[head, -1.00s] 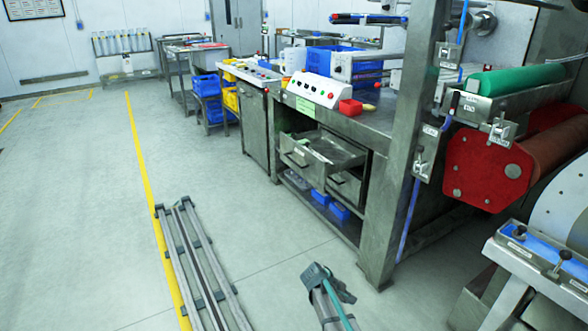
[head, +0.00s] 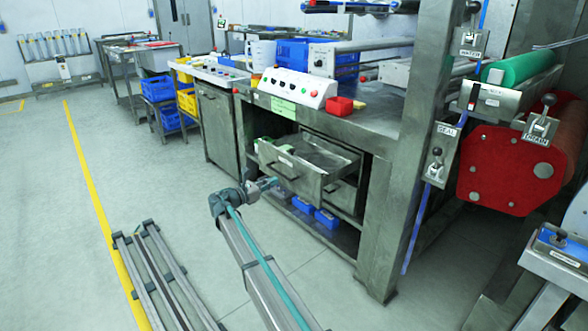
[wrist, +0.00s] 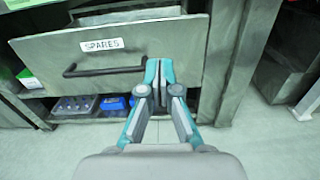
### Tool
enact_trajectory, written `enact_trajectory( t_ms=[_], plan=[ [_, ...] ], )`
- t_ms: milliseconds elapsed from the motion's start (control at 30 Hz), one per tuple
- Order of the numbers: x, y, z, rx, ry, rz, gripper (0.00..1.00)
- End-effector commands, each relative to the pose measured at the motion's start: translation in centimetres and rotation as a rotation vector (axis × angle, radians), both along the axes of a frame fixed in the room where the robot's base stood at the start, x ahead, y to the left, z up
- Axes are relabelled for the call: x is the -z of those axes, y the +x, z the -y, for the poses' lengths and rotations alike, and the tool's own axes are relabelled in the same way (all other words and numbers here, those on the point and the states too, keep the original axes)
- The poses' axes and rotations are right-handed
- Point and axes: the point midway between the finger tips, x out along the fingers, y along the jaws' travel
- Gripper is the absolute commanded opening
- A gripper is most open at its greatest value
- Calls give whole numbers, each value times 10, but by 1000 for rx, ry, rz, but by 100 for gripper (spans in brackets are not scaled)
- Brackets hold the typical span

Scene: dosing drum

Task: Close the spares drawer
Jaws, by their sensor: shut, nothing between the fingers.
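The spares drawer (head: 303,181) is pulled out of the steel bench in the head view. Its grey front, with a SPARES label and a dark bar handle (wrist: 104,70), fills much of the wrist view (wrist: 190,42). My gripper (head: 273,183) is shut and empty, low in front of the drawer. In the wrist view, its teal and grey fingertips (wrist: 158,66) lie together over the drawer front, just right of the handle. I cannot tell whether they touch the front.
A second drawer (head: 340,196) sits below, further in. Blue bins (head: 326,218) stand on the bench's low shelf. A bench leg (head: 378,235) rises right of the drawers. The floor to the left is clear beyond the rails (head: 160,270).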

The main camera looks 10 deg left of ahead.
Motion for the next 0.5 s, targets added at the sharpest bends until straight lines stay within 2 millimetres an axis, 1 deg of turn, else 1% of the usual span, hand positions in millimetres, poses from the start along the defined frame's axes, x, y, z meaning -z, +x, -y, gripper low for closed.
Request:
enact_trajectory(
  t_ms=[133, 267, 367, 500],
  plan=[
    [1, 2, 2, 2, -34, -35, 0],
    [2, 9, 9, 2, -37, -39, 0],
    [2, 19, 18, 2, -36, -39, 0],
    [3, 38, 36, 3, -35, -38, 0]
  ],
)
